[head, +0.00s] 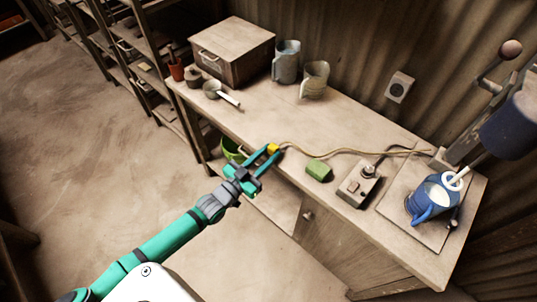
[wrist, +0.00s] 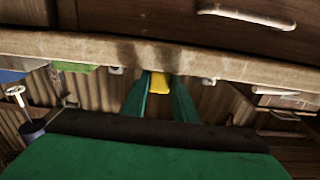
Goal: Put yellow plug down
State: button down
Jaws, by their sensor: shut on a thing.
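The yellow plug (head: 273,149) is between the fingertips of my gripper (head: 268,155) near the front edge of the workbench (head: 250,115). A cord (head: 325,155) runs from the plug across the bench toward the right. In the wrist view the yellow plug (wrist: 159,82) shows between the two green fingers of my gripper (wrist: 160,92), which are shut on it. I cannot tell from these views whether the plug touches the bench top.
A blue jug (head: 434,196) stands on the press base. A wall socket (head: 399,87) is behind. A green bowl (head: 232,149) sits below the bench edge. The bench middle is clear.

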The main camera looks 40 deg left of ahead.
jog(key=shift+d, duration=0.1)
jog(key=c, duration=1.4)
grip_release()
jog(key=shift+s, duration=0.1)
jog(key=shift+s, duration=0.1)
